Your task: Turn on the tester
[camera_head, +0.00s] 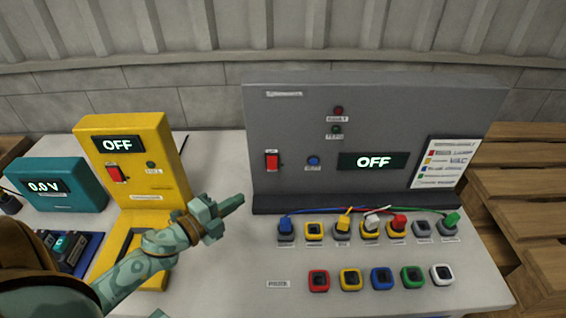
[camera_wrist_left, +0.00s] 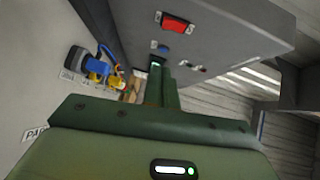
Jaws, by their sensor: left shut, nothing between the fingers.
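A large grey panel (camera_head: 430,110) stands at the back of the table. Its display (camera_head: 373,161) reads OFF. A red rocker switch (camera_head: 272,161) and a blue button (camera_head: 313,161) sit on its face. The wrist view also shows the red switch (camera_wrist_left: 176,23) and blue button (camera_wrist_left: 163,48). A yellow unit (camera_head: 165,160) at left also reads OFF and has a red switch (camera_head: 114,174). Which one is the tester, I cannot read. My left gripper (camera_head: 239,201) is shut and empty, in front of the grey panel's lower left, apparently apart from its switch. My right gripper is out of view.
Several coloured sockets (camera_head: 350,280) line the table front. Plugs with wires (camera_head: 398,223) sit in the row behind. A teal meter (camera_head: 62,186) reading 0.0 V stands at the left. Wooden pallets (camera_head: 525,190) are at the right.

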